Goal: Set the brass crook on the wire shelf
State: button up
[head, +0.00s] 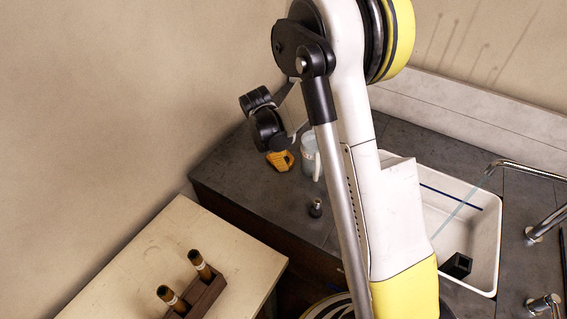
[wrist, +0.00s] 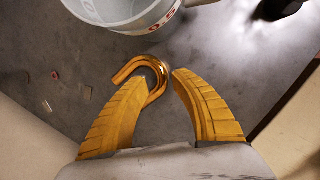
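The brass crook (wrist: 150,66) is a shiny hook-shaped tube on the dark grey worktop, seen in the wrist view. My gripper (wrist: 165,73) is open, with its two yellow ribbed fingers pointing at the crook. The left finger overlaps part of the crook, and the crook's right bend shows between the fingertips. I cannot tell whether they touch. In the head view my gripper (head: 281,160) is low over the worktop beside a pale jug, and I cannot make out the crook there. No wire shelf shows in either view.
The pale jug (head: 308,155) with red marks stands just beyond the crook, also in the wrist view (wrist: 120,14). A small dark knobbed object (head: 316,208) stands nearer the worktop's front. A white sink (head: 470,215) lies right; a pale table (head: 130,275) with a wooden holder (head: 208,294) lies front left.

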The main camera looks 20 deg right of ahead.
jog(key=x, duration=0.3)
jog(key=shift+w+a+f+b, duration=0.1)
jog(key=shift+w+f+b, duration=0.05)
jog(key=shift+f+b, duration=0.15)
jog(key=shift+r, duration=0.15)
grip_shut()
